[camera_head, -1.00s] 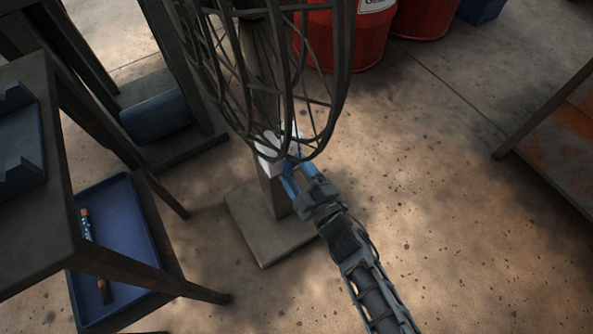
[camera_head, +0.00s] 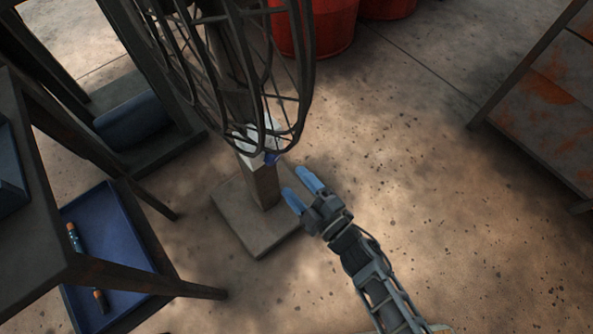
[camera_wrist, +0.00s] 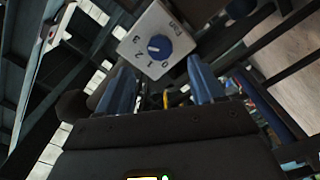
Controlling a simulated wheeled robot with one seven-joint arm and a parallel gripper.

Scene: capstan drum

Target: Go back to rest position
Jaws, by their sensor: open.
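My gripper (camera_head: 298,188) is open and empty, with blue fingers, to the lower right of the fan post and apart from it. In the wrist view my gripper (camera_wrist: 163,90) shows its two blue fingers spread below a white switch box (camera_wrist: 157,40). The box has a blue knob (camera_wrist: 159,47), the marks 0, 1, 2, 3 and the word "Fan". In the head view the white box (camera_head: 252,146) sits on the post under the fan cage (camera_head: 290,95), partly hidden by the cage bars. The blue knob (camera_head: 271,158) faces my gripper.
The fan's square base (camera_head: 238,222) stands on the floor. A dark table (camera_head: 80,262) is at left, with a blue tray (camera_head: 108,222) low beside it. Red barrels (camera_head: 325,25) stand behind. A rusty shelf (camera_head: 545,95) is at right. The floor between is clear.

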